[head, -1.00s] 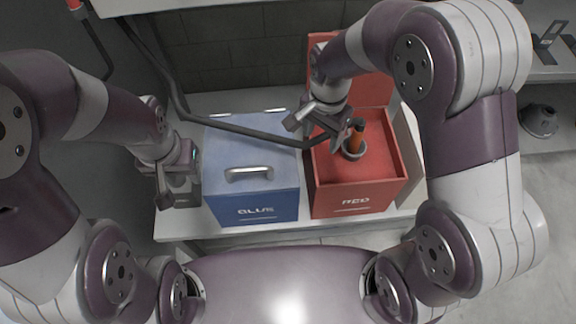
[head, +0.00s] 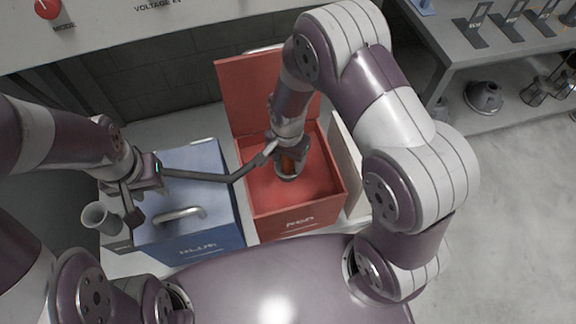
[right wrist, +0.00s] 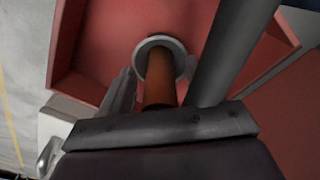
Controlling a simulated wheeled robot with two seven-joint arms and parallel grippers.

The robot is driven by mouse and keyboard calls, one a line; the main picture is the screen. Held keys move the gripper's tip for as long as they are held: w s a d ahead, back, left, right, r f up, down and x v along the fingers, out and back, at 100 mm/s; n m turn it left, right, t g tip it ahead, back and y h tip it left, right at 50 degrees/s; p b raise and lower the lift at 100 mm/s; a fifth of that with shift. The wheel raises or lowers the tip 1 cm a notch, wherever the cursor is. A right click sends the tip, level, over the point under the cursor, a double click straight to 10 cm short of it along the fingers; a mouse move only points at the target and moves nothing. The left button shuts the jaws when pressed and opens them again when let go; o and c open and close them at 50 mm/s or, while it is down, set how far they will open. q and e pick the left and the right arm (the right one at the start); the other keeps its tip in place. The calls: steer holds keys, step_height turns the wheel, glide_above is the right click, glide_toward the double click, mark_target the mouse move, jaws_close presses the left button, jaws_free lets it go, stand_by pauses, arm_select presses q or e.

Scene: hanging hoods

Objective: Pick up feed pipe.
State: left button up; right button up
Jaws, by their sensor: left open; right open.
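An orange-brown cylindrical piece (head: 290,163) stands in a grey ring or cup inside the open red box (head: 300,222). I take it for the feed pipe, but no label shows. In the right wrist view the brown cylinder (right wrist: 161,72) runs from the grey ring (right wrist: 142,55) towards my palm, between my fingers. My right gripper (head: 284,160) is open around or right beside it; contact cannot be told. The gripper partly hides it in the head view. My left gripper (head: 132,205) is open and empty by the left edge of the closed blue box (head: 205,240).
The red lid (head: 250,95) stands open behind. A grey cup-like piece (head: 95,217) is beside my left gripper. Shelves with stands (head: 480,32) and a hood (head: 483,97) are at right.

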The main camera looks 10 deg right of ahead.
steer(key=shift+s+a, duration=0.1)
steer(key=shift+c, duration=0.9)
jaws_close()
steer(key=shift+r, duration=0.15)
